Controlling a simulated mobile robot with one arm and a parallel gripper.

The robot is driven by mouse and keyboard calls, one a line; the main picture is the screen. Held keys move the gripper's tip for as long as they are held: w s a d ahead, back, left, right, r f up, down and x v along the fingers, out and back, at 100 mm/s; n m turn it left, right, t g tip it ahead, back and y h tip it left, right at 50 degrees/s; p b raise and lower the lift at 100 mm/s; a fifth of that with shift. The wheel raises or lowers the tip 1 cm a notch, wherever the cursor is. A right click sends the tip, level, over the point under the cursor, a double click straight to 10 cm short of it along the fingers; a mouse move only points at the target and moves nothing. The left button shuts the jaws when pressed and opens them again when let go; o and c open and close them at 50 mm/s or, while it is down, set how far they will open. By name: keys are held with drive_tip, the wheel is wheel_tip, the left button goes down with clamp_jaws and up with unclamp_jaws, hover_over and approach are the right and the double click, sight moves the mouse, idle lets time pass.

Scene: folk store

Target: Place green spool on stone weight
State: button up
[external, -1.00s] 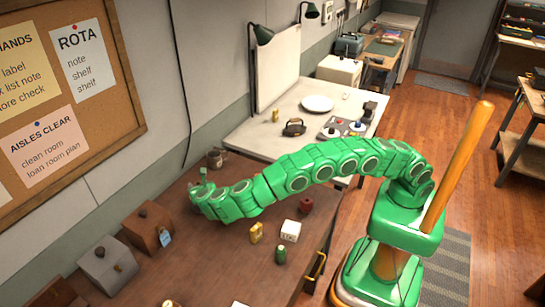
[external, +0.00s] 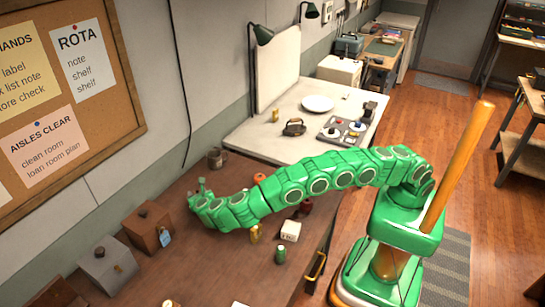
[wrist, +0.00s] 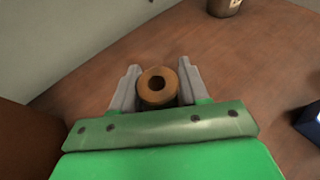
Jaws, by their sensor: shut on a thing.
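My gripper (wrist: 157,88) is shut on an upright spool (wrist: 157,84), seen from above as a tan ring with a dark hole. Its thread colour does not show in the wrist view. In the external view my gripper (external: 199,190) is at the far left end of the green arm, over the brown table near the wall. A grey block with a dark knob (external: 107,265), which looks like the stone weight, stands at the lower left, apart from my gripper. A small green cylinder with a pale top (external: 280,255) stands at the table's front right.
A brown box with a blue tag (external: 147,228) stands between my gripper and the grey block. A mug (external: 216,158) stands behind my gripper.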

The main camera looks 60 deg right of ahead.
drive_tip(key=o, duration=1)
drive_tip(key=shift+f, duration=0.15)
drive_tip(key=shift+s+a+r, duration=0.25)
drive_tip(key=shift+s+r, duration=0.2)
drive_tip(key=v, duration=1.1)
drive_tip(key=shift+d, duration=0.1)
